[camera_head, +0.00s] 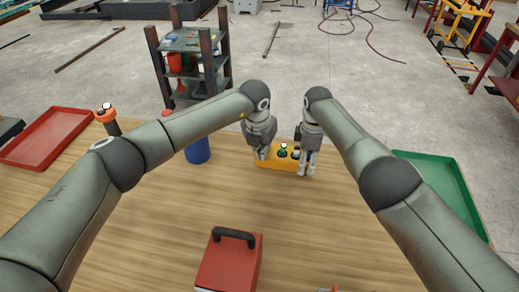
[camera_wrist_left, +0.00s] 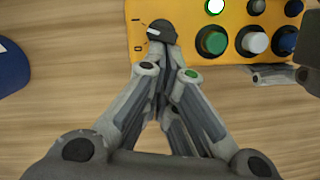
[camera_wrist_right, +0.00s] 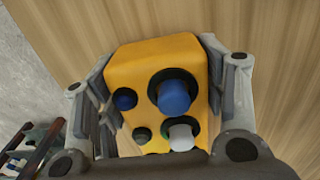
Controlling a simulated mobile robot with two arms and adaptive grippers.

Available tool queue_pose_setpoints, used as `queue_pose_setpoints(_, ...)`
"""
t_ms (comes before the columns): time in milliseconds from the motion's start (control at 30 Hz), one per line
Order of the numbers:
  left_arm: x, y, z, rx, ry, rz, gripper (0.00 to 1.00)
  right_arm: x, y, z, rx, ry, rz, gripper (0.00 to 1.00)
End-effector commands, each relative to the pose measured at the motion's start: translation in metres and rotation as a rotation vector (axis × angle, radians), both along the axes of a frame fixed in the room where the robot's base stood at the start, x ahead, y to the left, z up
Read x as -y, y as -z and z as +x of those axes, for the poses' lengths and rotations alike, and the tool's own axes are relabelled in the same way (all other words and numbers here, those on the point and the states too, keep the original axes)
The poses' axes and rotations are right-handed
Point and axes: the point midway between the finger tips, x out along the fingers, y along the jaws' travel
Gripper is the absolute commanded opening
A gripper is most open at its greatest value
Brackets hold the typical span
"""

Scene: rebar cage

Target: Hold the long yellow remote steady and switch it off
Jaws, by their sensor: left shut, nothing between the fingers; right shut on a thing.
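The long yellow remote (camera_head: 267,162) lies on the wooden table, buttons up. My right gripper (camera_head: 306,170) is shut across its right end; in the right wrist view a finger lies on each side of the yellow body (camera_wrist_right: 155,50), near a large blue button (camera_wrist_right: 173,97). My left gripper (camera_head: 262,155) is shut and empty at the left end. In the left wrist view its fingertips (camera_wrist_left: 165,60) meet by the black rotary knob (camera_wrist_left: 161,32); whether they touch it I cannot tell. A white lamp (camera_wrist_left: 214,6) looks lit, above a green button (camera_wrist_left: 212,41).
A blue cylinder (camera_head: 197,150) stands left of the remote. A red tray (camera_head: 45,138) is at the left, a green tray (camera_head: 445,185) at the right. A red box with a black handle (camera_head: 229,265) is at the front. An orange-topped object (camera_head: 106,114) stands at the back left.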

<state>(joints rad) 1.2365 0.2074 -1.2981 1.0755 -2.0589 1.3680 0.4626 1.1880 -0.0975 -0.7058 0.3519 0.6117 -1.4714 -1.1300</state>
Motion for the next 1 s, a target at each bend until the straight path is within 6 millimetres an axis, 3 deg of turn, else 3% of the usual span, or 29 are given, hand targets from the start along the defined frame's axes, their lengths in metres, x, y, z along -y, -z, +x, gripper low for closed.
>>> queue_pose_setpoints(167,0.005,-0.001,0.002,0.009,-0.056,-0.002,0.00,-0.004,0.000,-0.002,-0.008,-0.013,0.004,0.27)
queue_pose_setpoints(800,0.022,-0.001,0.007,0.010,-0.620,-0.003,0.00,-0.007,0.000,-0.003,-0.010,-0.017,0.008,0.27)
queue_pose_setpoints(1000,0.024,-0.001,0.009,0.011,-0.678,-0.003,0.00,-0.006,0.000,-0.003,-0.010,-0.017,0.007,0.27)
